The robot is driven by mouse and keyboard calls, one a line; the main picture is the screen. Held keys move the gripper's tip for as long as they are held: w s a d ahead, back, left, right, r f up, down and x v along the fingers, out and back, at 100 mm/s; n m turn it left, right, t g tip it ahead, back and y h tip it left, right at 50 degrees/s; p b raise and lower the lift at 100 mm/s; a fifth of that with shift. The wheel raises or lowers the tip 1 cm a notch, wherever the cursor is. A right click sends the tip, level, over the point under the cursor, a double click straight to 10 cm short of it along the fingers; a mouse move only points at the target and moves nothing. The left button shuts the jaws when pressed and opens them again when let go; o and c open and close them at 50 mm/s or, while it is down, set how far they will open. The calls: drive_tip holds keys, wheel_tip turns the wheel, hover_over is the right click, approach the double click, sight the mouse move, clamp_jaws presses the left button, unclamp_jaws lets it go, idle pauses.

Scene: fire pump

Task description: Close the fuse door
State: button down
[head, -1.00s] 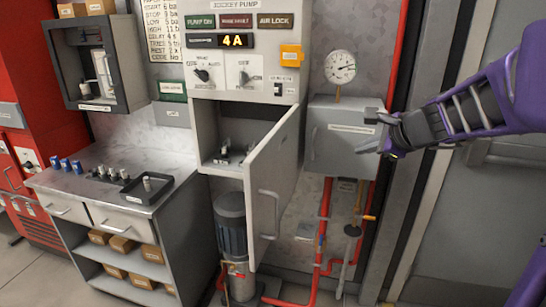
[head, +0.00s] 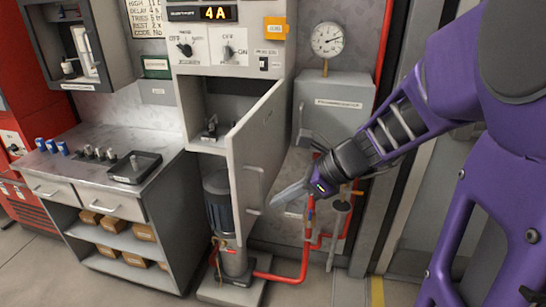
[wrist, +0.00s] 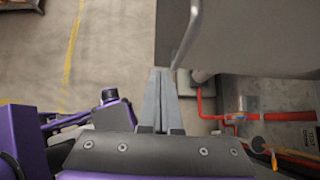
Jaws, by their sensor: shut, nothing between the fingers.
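The fuse door (head: 266,135) is a tall grey panel standing wide open, swung out toward me from the grey pump cabinet (head: 187,100). Its bar handle (head: 256,192) is on its right face. My gripper (head: 275,204) is shut and empty, with its fingertips low on the right side of the door, close to the handle. In the wrist view, my gripper's fingers (wrist: 160,75) are together, just below the door (wrist: 255,40) and its handle (wrist: 188,35). I cannot tell whether they touch. Inside the open compartment (head: 215,115), a small dark part (head: 210,127) shows.
A grey box (head: 333,115) with a round gauge (head: 328,40) is right of the door. A motor (head: 219,205) and red pipes (head: 285,278) lie below. A workbench (head: 95,150) with a black tray (head: 135,166) stands left. The floor in front is clear.

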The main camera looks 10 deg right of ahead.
sight(241, 208)
drive_tip(key=shift+w+a+f, duration=0.45)
drive_tip(key=shift+a, duration=0.55)
drive_tip(key=shift+w+a+f, duration=0.4)
drive_tip(key=shift+w+a, duration=0.05)
drive_tip(key=shift+a, duration=0.55)
drive_tip(key=shift+w+a+f, duration=0.45)
drive_tip(key=shift+a, duration=0.55)
